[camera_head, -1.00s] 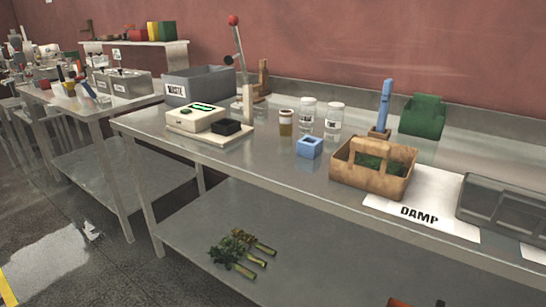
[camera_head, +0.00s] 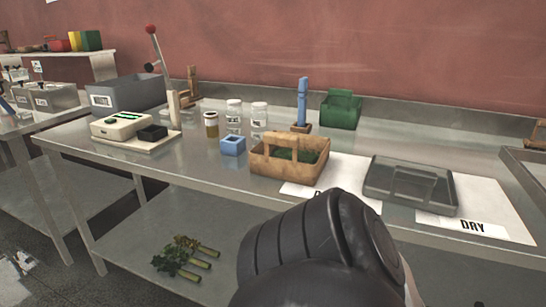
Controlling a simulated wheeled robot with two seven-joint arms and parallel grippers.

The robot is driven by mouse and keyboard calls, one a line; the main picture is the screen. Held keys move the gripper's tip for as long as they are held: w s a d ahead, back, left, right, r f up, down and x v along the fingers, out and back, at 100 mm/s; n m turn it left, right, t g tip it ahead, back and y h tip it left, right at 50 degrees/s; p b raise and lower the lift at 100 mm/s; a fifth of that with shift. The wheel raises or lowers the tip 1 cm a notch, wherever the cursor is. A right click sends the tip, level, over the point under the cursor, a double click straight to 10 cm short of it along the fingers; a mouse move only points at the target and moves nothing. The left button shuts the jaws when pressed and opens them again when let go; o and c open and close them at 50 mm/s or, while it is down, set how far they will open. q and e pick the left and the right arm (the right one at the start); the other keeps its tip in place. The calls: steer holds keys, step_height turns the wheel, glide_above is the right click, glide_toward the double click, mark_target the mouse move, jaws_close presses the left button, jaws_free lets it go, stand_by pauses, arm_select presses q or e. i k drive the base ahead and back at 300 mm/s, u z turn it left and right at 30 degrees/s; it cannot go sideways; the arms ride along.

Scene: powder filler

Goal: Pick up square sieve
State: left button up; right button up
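A small blue square open-topped piece (camera_head: 232,145) stands near the front edge of the steel table, left of the wooden carrier. It looks the most like a square sieve, but any mesh in it is too small to tell. No gripper shows in the head view. A thick black link of one of my arms (camera_head: 310,250) fills the lower middle, in front of the table, and hides part of the table's front edge and the "DAMP" label.
A wooden carrier (camera_head: 272,167) with green contents, a grey tray (camera_head: 386,190) by the "DRY" label, a cream scale (camera_head: 119,126), a brown jar (camera_head: 211,125), clear jars (camera_head: 259,115) and a green box (camera_head: 341,111) stand on the steel table (camera_head: 185,160). Leafy stalks lie on the lower shelf.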

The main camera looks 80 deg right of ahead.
mark_target(291, 157)
steer(key=k, duration=0.55)
steer(key=z, duration=1.05)
